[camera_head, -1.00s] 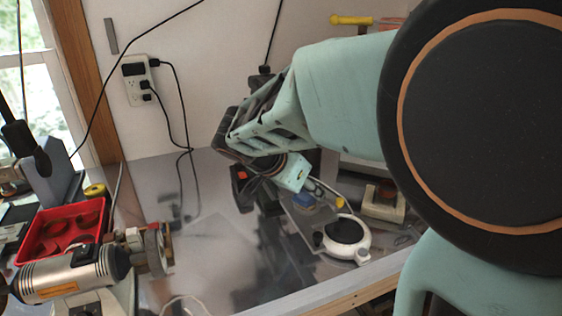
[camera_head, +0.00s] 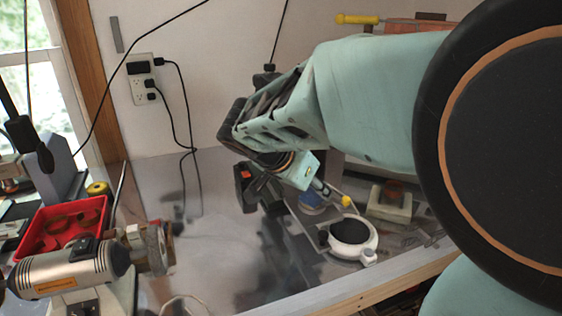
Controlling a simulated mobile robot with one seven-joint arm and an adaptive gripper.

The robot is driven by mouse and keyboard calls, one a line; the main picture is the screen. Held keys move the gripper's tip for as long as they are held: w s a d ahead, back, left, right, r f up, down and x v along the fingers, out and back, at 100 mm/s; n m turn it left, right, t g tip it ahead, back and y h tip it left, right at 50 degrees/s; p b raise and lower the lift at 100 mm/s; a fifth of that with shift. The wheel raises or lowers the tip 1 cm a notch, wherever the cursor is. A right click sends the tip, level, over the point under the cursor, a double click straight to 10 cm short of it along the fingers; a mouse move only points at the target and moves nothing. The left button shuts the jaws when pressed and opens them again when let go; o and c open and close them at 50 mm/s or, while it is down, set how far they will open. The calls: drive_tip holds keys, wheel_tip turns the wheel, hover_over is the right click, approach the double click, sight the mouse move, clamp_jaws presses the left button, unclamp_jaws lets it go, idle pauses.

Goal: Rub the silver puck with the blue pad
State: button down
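My gripper (camera_head: 260,197) hangs low over the left edge of a dark flat plate (camera_head: 300,226) on the metal bench. Its dark fingers are partly hidden by my own arm, and I cannot tell whether they hold anything. A small blue round thing (camera_head: 312,204), likely the blue pad, shows just right of the gripper, low over or on the plate. I cannot tell whether it touches the gripper. I cannot clearly make out the silver puck. A white round device (camera_head: 367,252) with a black top stands to the right of the plate's front part.
A yellow-tipped rod (camera_head: 346,201) shows behind the white device. A pale block (camera_head: 389,207) with a brown ring stands behind right. A red bin (camera_head: 47,210) and a silver grinder (camera_head: 70,270) stand at left. The bench middle-left is clear. A wooden edge (camera_head: 385,287) runs along the front.

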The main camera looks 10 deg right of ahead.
drive_tip(key=shift+w+a+f, duration=0.1)
drive_tip(key=shift+w+a, duration=0.35)
drive_tip(key=shift+w, duration=0.05)
drive_tip(key=shift+s+d+b, duration=0.55)
drive_tip(key=shift+s+b, duration=0.05)
drive_tip(key=shift+b, duration=0.25)
drive_tip(key=shift+w+a+b, duration=0.3)
drive_tip(key=shift+w+a, duration=0.25)
drive_tip(key=shift+w, duration=0.05)
drive_tip(key=shift+s+d+b, duration=0.55)
drive_tip(key=shift+s, duration=0.05)
drive_tip(key=shift+d, duration=0.1)
wheel_tip(320, 180, up, 9)
drive_tip(key=p, duration=0.4)
